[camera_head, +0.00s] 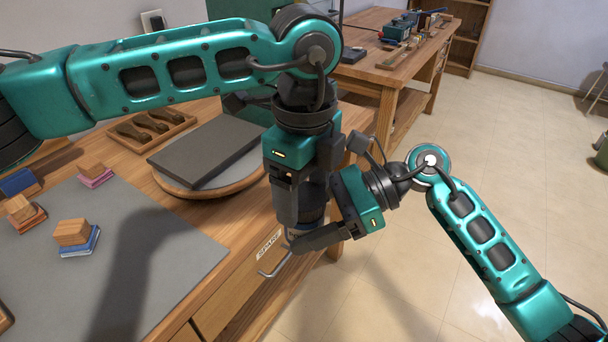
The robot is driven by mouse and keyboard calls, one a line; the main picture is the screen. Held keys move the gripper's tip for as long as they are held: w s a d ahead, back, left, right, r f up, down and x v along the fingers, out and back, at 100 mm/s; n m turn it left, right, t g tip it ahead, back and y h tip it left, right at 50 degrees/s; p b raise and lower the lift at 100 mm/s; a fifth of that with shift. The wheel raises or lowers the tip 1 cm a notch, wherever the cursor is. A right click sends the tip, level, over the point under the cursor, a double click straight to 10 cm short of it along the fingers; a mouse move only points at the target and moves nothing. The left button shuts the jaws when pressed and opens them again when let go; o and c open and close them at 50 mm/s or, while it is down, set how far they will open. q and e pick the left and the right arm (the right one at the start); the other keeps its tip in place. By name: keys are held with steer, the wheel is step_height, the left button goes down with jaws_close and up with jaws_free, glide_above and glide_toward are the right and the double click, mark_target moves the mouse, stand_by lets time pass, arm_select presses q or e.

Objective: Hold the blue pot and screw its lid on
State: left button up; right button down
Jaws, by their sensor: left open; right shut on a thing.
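A dark, blue-grey cylinder (313,198), which looks like the pot, is upright between my two grippers near the bench's front edge. My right gripper (312,232) comes in from the right and is shut on its lower part, one finger crossing its near side. My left gripper (300,195) points down from above and is open, one finger in front of the cylinder's left side. Much of the cylinder is hidden behind the fingers. I cannot tell the lid apart from the pot here, nor whether the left fingers touch it.
The wooden bench (225,225) bears a grey mat (150,250) with small wooden blocks (72,232) on coloured slabs. A dark slab (205,150) lies on a round wooden board, by a tool tray (170,122). A drawer handle (272,268) juts out below.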

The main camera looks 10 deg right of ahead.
arm_select(q)
steer(key=c, duration=0.9)
steer(key=m, duration=1)
steer(key=shift+m, duration=0.3)
steer(key=m, duration=1)
steer(key=shift+m, duration=0.3)
steer(key=m, duration=0.3)
steer(key=shift+m, duration=0.4)
steer(key=m, duration=1.2)
